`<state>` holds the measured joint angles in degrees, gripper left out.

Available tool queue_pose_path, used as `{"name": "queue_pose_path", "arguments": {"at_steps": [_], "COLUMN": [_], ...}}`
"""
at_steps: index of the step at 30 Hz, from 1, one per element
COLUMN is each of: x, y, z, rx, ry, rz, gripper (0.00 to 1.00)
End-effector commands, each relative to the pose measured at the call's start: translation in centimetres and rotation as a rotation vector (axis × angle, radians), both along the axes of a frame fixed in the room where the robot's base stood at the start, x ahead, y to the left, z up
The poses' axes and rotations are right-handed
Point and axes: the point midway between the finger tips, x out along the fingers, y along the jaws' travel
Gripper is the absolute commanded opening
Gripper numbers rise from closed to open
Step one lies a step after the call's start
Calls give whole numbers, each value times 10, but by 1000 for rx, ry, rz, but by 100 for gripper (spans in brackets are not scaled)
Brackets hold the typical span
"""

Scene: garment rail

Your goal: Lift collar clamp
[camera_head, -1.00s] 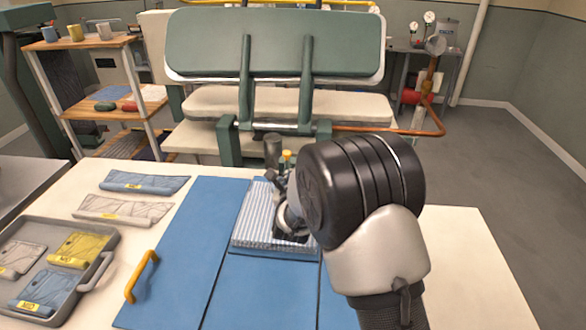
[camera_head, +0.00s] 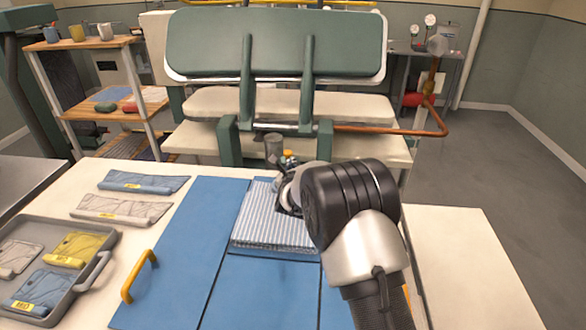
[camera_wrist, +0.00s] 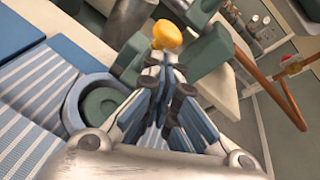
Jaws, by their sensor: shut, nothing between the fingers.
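A yellow knob (camera_wrist: 167,34), which looks like the collar clamp's top, shows just beyond my fingertips in the wrist view. In the head view the knob (camera_head: 289,154) peeks out at the far end of the striped shirt (camera_head: 272,228); the clamp's body is mostly hidden by my arm. A blue-grey ring with a dark green centre (camera_wrist: 103,104) sits by the shirt in the wrist view. My gripper (camera_wrist: 165,68) is shut and empty, pointing towards the knob; I cannot tell whether it touches it. In the head view the fingers are largely hidden behind my wrist.
The shirt lies on a blue folding board (camera_head: 192,245) with a yellow handle (camera_head: 140,276). A grey tray (camera_head: 72,303) and folded garments (camera_head: 145,182) are at left. A green and cream press (camera_head: 275,45) stands close behind. The white table is clear at right (camera_head: 468,250).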

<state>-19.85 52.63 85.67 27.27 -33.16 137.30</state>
Motion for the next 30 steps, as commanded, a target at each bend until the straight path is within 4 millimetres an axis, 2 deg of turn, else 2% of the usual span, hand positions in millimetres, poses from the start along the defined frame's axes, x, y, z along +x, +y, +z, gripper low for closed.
{"name": "queue_pose_path", "arguments": {"at_steps": [30], "x": [5], "y": [-5], "z": [7], "rx": [-6], "ry": [158], "rz": [-16], "gripper": [0]}}
